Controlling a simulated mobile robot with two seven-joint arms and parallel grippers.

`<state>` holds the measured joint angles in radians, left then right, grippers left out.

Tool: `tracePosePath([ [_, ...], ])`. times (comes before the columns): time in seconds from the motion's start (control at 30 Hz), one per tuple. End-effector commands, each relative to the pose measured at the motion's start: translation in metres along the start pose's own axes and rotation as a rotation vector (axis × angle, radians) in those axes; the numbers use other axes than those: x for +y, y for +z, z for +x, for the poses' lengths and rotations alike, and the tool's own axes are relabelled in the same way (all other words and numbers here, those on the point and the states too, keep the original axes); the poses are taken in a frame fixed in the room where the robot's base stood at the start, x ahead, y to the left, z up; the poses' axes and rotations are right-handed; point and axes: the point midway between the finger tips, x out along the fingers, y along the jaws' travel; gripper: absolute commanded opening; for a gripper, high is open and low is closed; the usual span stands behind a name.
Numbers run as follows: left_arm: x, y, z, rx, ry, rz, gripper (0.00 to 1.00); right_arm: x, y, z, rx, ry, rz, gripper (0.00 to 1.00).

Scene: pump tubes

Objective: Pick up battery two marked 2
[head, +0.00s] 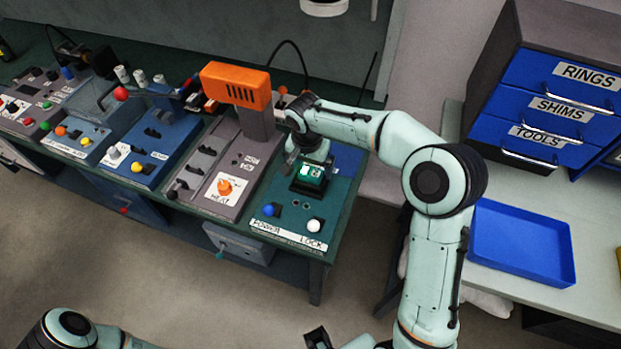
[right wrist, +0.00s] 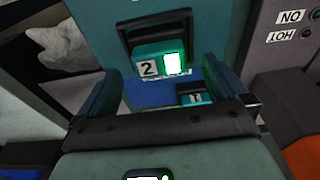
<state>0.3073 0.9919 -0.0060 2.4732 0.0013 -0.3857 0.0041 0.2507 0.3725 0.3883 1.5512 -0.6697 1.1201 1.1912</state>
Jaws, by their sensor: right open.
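Battery two (right wrist: 149,69), a teal block with a white 2 label and a bright green lit window, sits in a dark frame in the right wrist view. In the head view a green-lit battery (head: 312,173) sits in a black bay on the teal panel, apparently the same one. My right gripper (right wrist: 160,92) is open, its two teal fingers apart on either side below the battery, with nothing between them held. In the head view the right gripper (head: 307,157) is just behind and above the bay, partly hidden by its arm. My left arm (head: 72,325) shows at bottom left.
A second teal battery (right wrist: 195,98) with a small label lies near the right finger. The teal panel (head: 300,238) has a blue knob and a white knob. An orange-topped heater (head: 236,85) stands just left. A blue tray (head: 520,243) lies on the right counter.

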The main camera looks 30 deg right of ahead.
Motion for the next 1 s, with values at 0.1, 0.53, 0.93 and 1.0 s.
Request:
tracePosePath([
  [0.1,0.000,0.000,-0.001,0.001,0.000,0.000,0.43,0.002,0.002,0.021,-0.005,0.004,0.000,1.00],
  [0.53,0.000,0.000,-0.001,0.001,0.000,0.000,0.43,0.001,0.002,0.041,-0.001,0.001,0.000,1.00],
  [0.93,0.000,0.000,-0.001,0.001,0.000,0.000,0.43,0.001,0.001,0.040,0.000,0.000,0.000,0.29],
  [1.0,0.000,0.000,-0.001,0.001,0.000,0.000,0.43,0.001,0.001,0.039,0.000,-0.001,0.000,0.29],
])
